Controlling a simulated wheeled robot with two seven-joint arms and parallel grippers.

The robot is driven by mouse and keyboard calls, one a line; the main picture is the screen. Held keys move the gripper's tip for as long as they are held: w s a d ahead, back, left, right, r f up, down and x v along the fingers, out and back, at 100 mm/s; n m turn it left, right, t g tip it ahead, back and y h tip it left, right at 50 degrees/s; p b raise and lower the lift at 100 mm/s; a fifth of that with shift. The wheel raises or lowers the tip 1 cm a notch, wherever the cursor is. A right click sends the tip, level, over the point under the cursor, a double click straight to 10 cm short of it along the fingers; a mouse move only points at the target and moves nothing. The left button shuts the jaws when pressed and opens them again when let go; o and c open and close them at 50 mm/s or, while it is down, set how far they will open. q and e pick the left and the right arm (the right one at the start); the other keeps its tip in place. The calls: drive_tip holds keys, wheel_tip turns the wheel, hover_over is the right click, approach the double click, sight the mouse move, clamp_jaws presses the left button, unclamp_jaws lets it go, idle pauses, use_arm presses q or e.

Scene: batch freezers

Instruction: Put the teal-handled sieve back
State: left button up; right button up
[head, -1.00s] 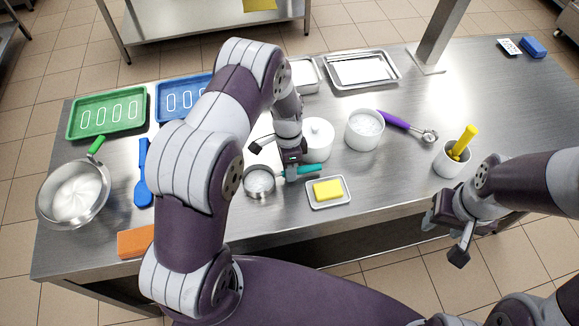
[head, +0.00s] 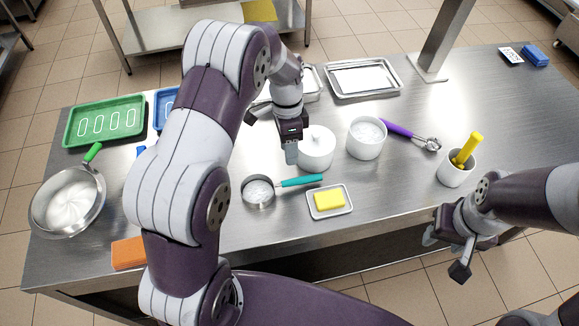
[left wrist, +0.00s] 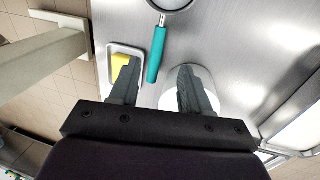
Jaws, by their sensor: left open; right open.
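The teal-handled sieve has a round metal bowl (head: 258,193) and a teal handle (head: 302,181) pointing right, and rests at the table's front middle. In the left wrist view its teal handle (left wrist: 157,54) shows beyond and between my fingers, with the bowl cut off at the top edge. My left gripper (head: 272,137) is open and empty, above and behind the sieve, near the white lidded pot (head: 317,150). My right gripper (head: 445,254) is open and empty, off the table's front edge at the right.
A small tray with a yellow block (head: 329,200) lies right of the sieve. My left arm hides part of the blue tray (head: 163,107).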

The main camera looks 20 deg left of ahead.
use_arm(q)
drive_tip(key=s+r+n+t, duration=0.1)
drive_tip(key=s+r+n, duration=0.2)
drive_tip(key=s+n, duration=0.2)
drive_tip(key=s+r+n+t+y, duration=0.1)
drive_tip(key=s+r+n, duration=0.3)
drive_tip(key=s, duration=0.6)
drive_tip(key=shift+s+a+n+t, duration=0.3)
drive_tip(key=shift+n+t, duration=0.4)
drive_tip(key=shift+n, duration=0.5)
drive_tip(key=shift+s+r, duration=0.1)
drive_tip(key=shift+s, duration=0.05)
